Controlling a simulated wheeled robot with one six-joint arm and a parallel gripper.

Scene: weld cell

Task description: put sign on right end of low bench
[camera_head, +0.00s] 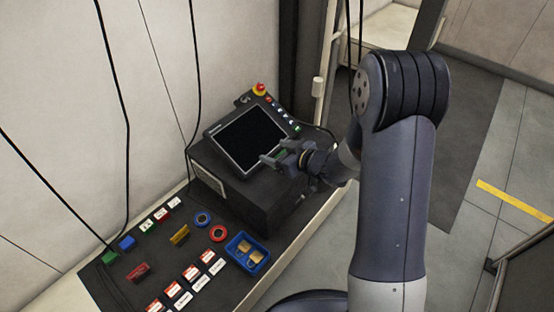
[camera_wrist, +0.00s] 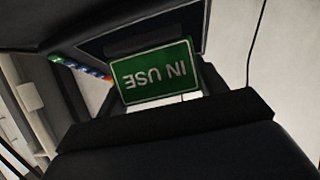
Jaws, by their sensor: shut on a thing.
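My gripper (camera_head: 277,157) is shut on a green sign (camera_wrist: 158,76) with a white border. In the wrist view the sign's white letters read "IN USE" upside down.
The pendant rests on a dark box (camera_head: 251,202) with a red stop button (camera_head: 260,88) above. Several small tags, two tape rings (camera_head: 218,233) and a blue tray (camera_head: 246,253) with brass-coloured pieces lie on the bench. Cables hang at left. Floor is open at right.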

